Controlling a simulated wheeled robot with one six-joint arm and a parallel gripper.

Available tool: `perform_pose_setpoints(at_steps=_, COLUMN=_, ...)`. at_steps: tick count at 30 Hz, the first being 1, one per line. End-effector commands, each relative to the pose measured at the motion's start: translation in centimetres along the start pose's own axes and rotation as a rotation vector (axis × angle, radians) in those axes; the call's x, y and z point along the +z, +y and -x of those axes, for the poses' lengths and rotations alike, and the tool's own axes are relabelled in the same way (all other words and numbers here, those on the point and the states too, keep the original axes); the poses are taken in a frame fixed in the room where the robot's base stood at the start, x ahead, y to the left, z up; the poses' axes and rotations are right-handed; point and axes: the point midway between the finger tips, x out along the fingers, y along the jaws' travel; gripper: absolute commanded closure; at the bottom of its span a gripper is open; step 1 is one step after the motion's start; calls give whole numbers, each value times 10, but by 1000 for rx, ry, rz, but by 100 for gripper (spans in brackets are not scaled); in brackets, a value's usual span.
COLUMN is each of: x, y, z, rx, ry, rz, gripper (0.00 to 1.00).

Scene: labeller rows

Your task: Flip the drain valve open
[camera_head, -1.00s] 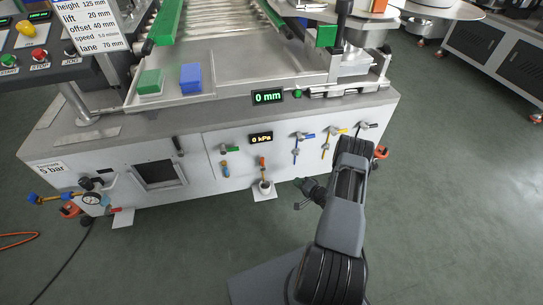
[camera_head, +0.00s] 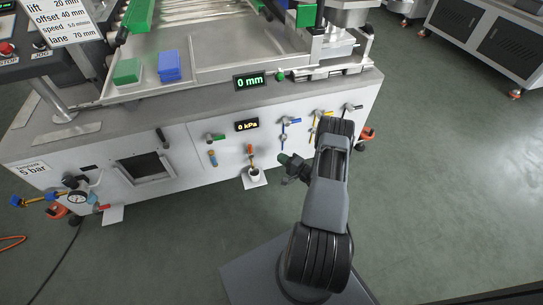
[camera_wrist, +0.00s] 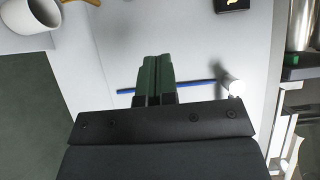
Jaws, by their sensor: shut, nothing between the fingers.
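The front panel carries a row of small valves, and no label marks the drain valve. A valve with an orange-red handle (camera_head: 250,149) sits directly above a white cup (camera_head: 255,176). The cup also shows at the upper left of the wrist view (camera_wrist: 30,17), with part of an orange piece (camera_wrist: 95,2) beside it at the top edge. My gripper (camera_head: 282,158) is shut and empty, right of the cup. In the wrist view its green fingers (camera_wrist: 155,75) are together in front of a blue rod (camera_wrist: 195,84) with a pale round knob (camera_wrist: 232,87).
A green-handled valve (camera_head: 214,138) is to the left, and a blue-handled one (camera_head: 291,121) is to the right. Yellow and black-handled valves stand farther right, partly behind my arm. The 0 kPa display (camera_head: 246,125) is above the orange-red handle. Open floor (camera_head: 180,245) lies in front.

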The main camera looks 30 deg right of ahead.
Motion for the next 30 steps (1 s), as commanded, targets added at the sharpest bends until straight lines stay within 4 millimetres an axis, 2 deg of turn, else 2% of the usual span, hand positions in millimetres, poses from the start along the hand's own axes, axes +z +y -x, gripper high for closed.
perform_pose_setpoints(at_steps=15, x=3, y=2, z=-93, rx=-1, ry=-3, rz=1, gripper=100)
perform_pose_setpoints(at_steps=21, x=20, y=1, z=-108, rx=0, ry=-2, rz=0, gripper=100)
perform_pose_setpoints(at_steps=30, x=29, y=0, z=-116, rx=0, ry=0, rz=0, gripper=100)
